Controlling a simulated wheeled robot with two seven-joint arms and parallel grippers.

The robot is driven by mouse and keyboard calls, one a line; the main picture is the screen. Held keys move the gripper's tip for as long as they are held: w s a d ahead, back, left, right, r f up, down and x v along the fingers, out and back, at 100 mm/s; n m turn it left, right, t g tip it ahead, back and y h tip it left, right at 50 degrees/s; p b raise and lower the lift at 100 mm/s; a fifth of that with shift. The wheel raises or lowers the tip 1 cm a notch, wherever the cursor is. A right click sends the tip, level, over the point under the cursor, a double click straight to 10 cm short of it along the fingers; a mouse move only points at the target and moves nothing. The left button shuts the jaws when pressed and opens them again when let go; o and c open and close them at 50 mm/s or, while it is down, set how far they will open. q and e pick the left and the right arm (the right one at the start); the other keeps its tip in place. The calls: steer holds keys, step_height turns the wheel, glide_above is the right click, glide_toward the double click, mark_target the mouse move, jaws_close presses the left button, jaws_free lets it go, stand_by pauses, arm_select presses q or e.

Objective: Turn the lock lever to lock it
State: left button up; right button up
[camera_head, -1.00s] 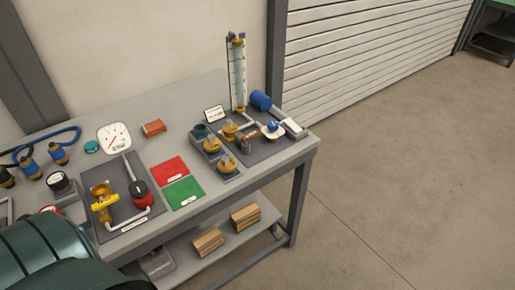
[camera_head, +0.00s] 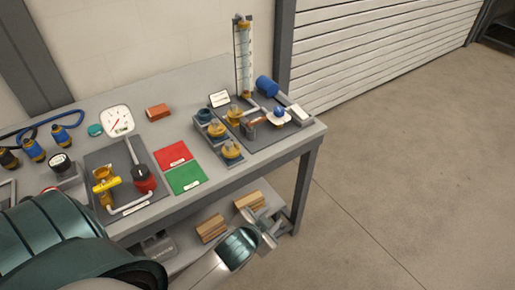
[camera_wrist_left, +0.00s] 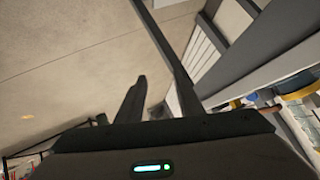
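A small valve assembly on the right dark plate has a copper-brown lever-like part (camera_head: 258,121) beside a blue ball knob (camera_head: 279,112) on a white piece. Another plate at the left carries a yellow handle (camera_head: 106,184) on a brass valve. No label I can read says which part is the lock lever. My left gripper (camera_head: 273,226) is in front of the bench's right end, below its top, and apart from all these parts. Its two fingers stand apart and empty in the left wrist view (camera_wrist_left: 158,100). My right gripper is not in view.
The grey bench top (camera_head: 80,102) has a red mat (camera_head: 173,153), a green mat (camera_head: 186,179) and a tall glass gauge (camera_head: 244,60). Wooden blocks (camera_head: 212,228) lie on the lower shelf. The floor (camera_head: 420,170) to the right is clear.

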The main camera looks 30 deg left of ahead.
arm_select(q)
steer(key=w+d+r+m+t+h, duration=0.4)
steer(key=w+r, duration=0.4)
steer(key=r, duration=0.5)
steer(key=w+d+r+m+t+h, duration=0.2)
steer(key=w+d+r+m+t, duration=0.3)
steer(key=w+r, duration=0.6)
steer(key=d+r+m+g+h, duration=0.5)
steer(key=d+m+g+h, duration=0.15)
steer(key=m, duration=0.55)
steer(key=d+r+m+g+h, duration=0.45)
steer(key=m+g+h, duration=0.2)
steer(key=m, duration=0.45)
steer(key=w+a+f+m+g+y, duration=0.2)
steer(key=a+f+m+y, duration=0.1)
steer(key=a+y, duration=0.3)
steer(key=w+a+f+m+g+y, duration=0.2)
steer(key=a+f+m+g+y, duration=0.15)
steer(key=a, duration=0.55)
steer(key=a+r+n+y, duration=0.1)
steer(key=a+r+y, duration=0.2)
steer(key=a, duration=0.9)
steer(key=s+a+r+n+y, duration=0.1)
steer(key=a+r+y, duration=0.3)
steer(key=a, duration=0.7)
steer(key=shift+s+a+r+g+y, duration=0.2)
steer(key=shift+a+g+y, duration=0.25)
steer(key=shift+y, duration=0.3)
